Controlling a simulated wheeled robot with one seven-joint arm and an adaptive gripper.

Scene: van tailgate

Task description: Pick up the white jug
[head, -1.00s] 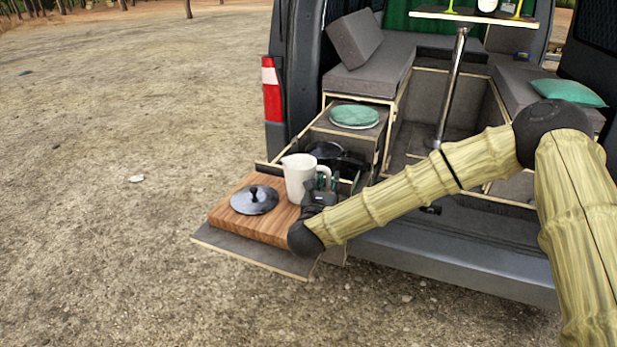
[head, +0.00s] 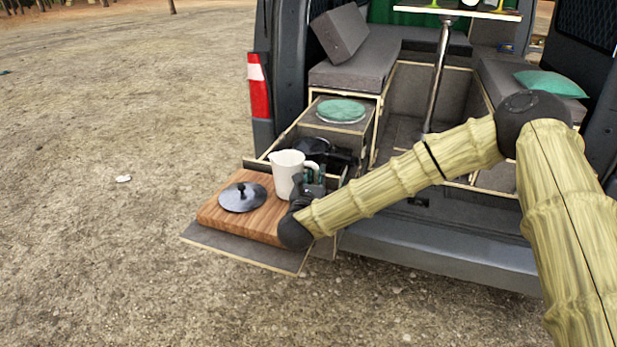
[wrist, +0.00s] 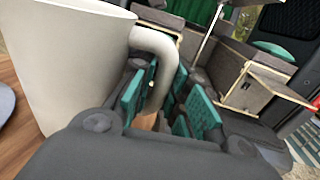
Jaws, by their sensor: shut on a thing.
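The white jug (head: 285,174) stands upright at the right back part of the wooden board (head: 219,211), with its handle toward the right. I cannot tell whether its base touches the board. My gripper (head: 311,178) is at the jug's right side, shut on its handle. In the wrist view the white jug (wrist: 70,60) fills the left side, and its curved handle passes between the teal finger pads of my gripper (wrist: 158,98). The lower part of the handle is partly hidden by the fingers.
A dark lid (head: 242,198) with a knob lies on the board, left of the jug. A dark pan (head: 313,150) sits in the drawer behind. A green plate (head: 341,110) rests on the box farther back. The van's bumper (head: 440,258) is to the right. Open ground lies left.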

